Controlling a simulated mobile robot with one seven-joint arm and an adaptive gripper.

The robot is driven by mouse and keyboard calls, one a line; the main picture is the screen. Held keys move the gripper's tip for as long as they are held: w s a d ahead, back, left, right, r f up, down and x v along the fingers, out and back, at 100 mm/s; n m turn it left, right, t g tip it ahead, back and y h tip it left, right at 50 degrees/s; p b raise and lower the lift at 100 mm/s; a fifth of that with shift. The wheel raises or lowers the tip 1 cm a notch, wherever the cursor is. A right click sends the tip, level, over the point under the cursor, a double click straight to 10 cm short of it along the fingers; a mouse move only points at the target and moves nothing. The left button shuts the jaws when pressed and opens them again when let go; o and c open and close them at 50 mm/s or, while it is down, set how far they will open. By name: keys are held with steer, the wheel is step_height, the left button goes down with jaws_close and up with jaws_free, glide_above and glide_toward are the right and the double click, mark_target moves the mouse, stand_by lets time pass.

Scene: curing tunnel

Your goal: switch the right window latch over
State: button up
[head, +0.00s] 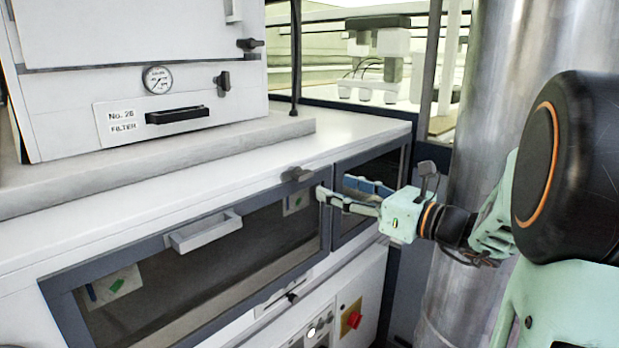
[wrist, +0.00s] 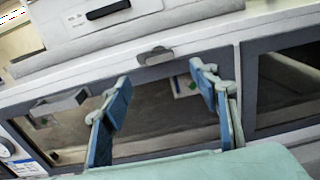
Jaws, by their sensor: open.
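The right window latch (head: 297,174) is a small dark grey handle on the top rail of the dark-framed window. In the wrist view the latch (wrist: 155,55) lies roughly flat along the rail, a little beyond the fingertips and between them in the picture. My gripper (head: 333,188) is open and empty, just right of the latch in the head view. In the wrist view its two blue-padded fingers (wrist: 160,77) are spread apart in front of the window. I see no contact with the latch.
A white pull handle (head: 205,231) sticks out from the window. A white filter box (head: 130,90) with a gauge and dark catches stands above. A red knob (head: 354,320) is below. A large metal duct (head: 490,110) stands right, behind my arm.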

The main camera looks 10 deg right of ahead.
mark_target(307, 177)
steer(key=x, duration=0.9)
steer(key=shift+p, duration=0.4)
steer(key=shift+c, duration=0.6)
steer(key=c, duration=1)
